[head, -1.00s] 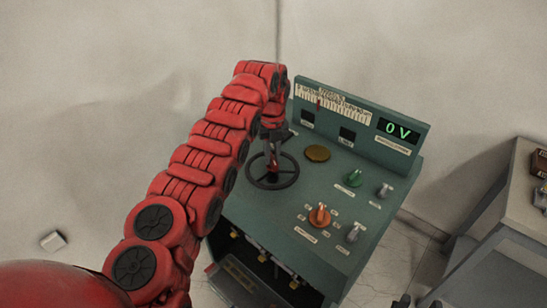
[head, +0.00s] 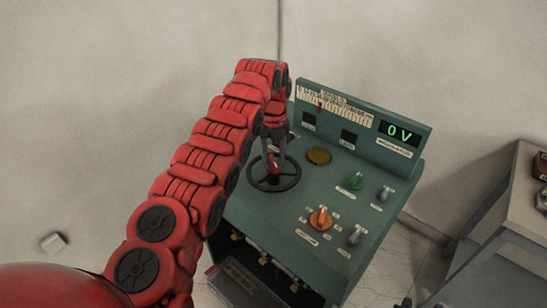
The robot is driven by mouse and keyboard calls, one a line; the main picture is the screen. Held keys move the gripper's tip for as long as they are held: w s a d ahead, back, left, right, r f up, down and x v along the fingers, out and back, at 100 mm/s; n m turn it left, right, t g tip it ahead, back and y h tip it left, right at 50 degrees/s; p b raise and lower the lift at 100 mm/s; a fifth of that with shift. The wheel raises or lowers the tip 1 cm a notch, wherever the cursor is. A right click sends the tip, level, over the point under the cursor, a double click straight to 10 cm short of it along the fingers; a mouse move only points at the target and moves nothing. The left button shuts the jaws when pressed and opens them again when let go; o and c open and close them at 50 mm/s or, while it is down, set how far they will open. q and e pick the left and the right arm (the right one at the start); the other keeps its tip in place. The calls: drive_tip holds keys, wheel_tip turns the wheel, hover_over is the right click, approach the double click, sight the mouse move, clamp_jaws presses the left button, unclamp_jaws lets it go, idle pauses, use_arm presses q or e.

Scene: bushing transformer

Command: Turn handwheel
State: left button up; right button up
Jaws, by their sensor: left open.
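The black handwheel (head: 288,184) lies flat on the left of a green console's sloped top (head: 290,212). A red knob (head: 273,166) shows near the wheel's far side. My left gripper (head: 274,160) points down over the wheel from above, its fingers open around or just beside the red knob. I cannot tell whether the fingers touch it. My red left arm covers the console's left edge. The display (head: 400,132) on the back panel reads 0 V. My right gripper is not in view.
Right of the wheel are a brass disc (head: 319,156), a green knob (head: 354,181), an orange knob (head: 320,219) and grey knobs (head: 355,235). A grey table (head: 510,215) stands at the right. A wall rises behind the console.

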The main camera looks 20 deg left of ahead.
sight(275, 160)
use_arm(q)
wheel_tip(275, 160, up, 5)
drive_tip(key=shift+d+r, duration=0.1)
drive_tip(key=shift+d, duration=0.05)
wheel_tip(275, 160, up, 11)
drive_tip(key=p, duration=1.1)
drive_tip(key=shift+r, duration=0.15)
drive_tip(key=shift+s, duration=0.1)
